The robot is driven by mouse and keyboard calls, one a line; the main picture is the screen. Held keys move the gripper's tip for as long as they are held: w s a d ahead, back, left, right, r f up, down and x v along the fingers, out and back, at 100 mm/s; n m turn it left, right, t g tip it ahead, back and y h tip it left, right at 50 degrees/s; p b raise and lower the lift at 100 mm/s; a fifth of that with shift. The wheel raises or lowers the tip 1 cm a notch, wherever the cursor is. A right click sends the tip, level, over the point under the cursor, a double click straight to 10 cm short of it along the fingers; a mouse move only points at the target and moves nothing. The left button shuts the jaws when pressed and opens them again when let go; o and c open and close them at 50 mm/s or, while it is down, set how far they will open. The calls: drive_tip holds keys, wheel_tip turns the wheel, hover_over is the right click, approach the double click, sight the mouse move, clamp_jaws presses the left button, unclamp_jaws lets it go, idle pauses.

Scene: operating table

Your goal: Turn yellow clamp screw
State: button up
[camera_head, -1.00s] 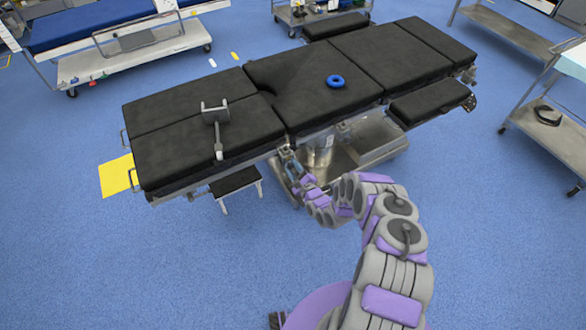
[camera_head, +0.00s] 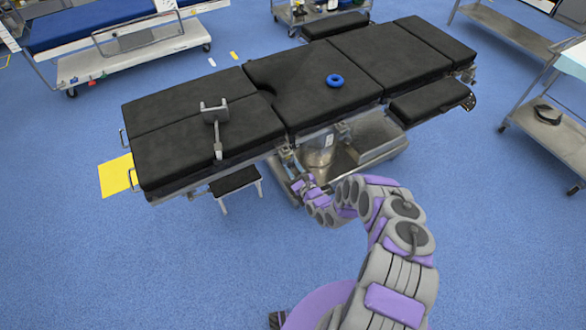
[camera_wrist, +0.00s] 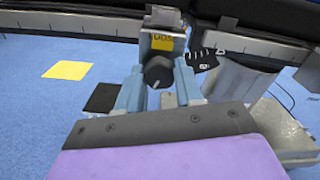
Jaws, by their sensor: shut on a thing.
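In the wrist view a clamp with a yellow label (camera_wrist: 163,42) hangs from the table's side rail. Its dark round screw knob (camera_wrist: 158,72), with a light line on its face, sits just below the label. My gripper (camera_wrist: 157,76) has one light blue finger on each side of the knob and is shut on it. In the head view my gripper (camera_head: 297,181) is low at the near side of the operating table (camera_head: 330,90). The knob cannot be made out there, and the clamp is small and partly hidden.
The metal side rail (camera_wrist: 75,22) runs along the table edge above the gripper. The table's column (camera_head: 318,157) stands close on the right. A small step stool (camera_head: 235,182) is to the left. A blue ring (camera_head: 335,80) lies on the table. Open blue floor surrounds my arm.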

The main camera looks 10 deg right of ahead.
drive_tip(key=shift+s+f, duration=0.15)
drive_tip(key=shift+f, duration=0.15)
drive_tip(key=o, duration=0.9)
drive_tip(key=shift+c, duration=0.2)
drive_tip(key=shift+o, duration=0.9)
drive_tip(key=shift+r, duration=0.15)
drive_tip(key=p+v, duration=0.1)
drive_tip(key=v, duration=1.6)
drive_tip(key=shift+d+p, duration=0.15)
drive_tip(key=shift+p, duration=0.2)
